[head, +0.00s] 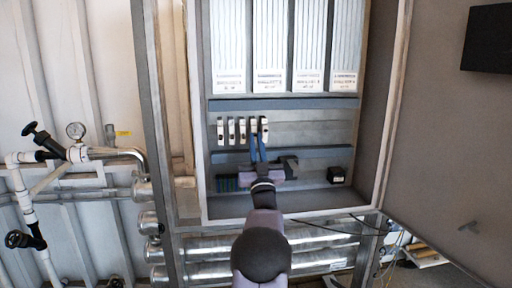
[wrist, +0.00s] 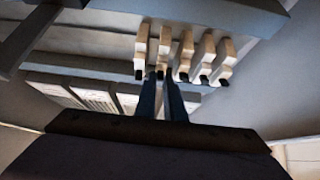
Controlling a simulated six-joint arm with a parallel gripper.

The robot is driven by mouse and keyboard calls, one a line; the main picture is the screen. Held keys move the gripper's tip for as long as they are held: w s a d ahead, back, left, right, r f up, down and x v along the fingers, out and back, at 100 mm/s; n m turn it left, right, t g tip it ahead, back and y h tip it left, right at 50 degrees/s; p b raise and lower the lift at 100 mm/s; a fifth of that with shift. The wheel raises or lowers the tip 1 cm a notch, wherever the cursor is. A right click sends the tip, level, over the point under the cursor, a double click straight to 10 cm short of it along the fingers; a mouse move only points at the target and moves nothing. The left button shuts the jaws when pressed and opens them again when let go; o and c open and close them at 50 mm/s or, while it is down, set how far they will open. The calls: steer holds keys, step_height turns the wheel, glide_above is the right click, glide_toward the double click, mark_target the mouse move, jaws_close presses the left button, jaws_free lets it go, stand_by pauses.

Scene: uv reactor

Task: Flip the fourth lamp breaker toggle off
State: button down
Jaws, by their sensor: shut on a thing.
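A row of several white lamp breakers with small dark toggles sits on a rail inside the open cabinet. The fourth breaker from the left (head: 253,126) is second from the right in the head view. In the wrist view, where the order looks reversed, it is second from the left (wrist: 164,45). My gripper (head: 257,138) reaches up from below, its blue fingers at this breaker's lower end. In the wrist view my gripper (wrist: 161,76) has a fingertip on each side of the fourth toggle, shut on it. The fingertips partly hide the toggle, so its position is unclear.
The neighbouring breakers (head: 242,128) and (head: 264,123) stand close on either side. Ballast units (head: 268,50) hang above. The cabinet door (head: 440,130) stands open at right.

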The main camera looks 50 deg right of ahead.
steer(key=c, duration=2.1)
jaws_free()
steer(key=shift+s+f, duration=0.1)
steer(key=shift+b+v, duration=1.05)
steer(key=shift+v, duration=2.5)
steer(key=shift+a, duration=0.1)
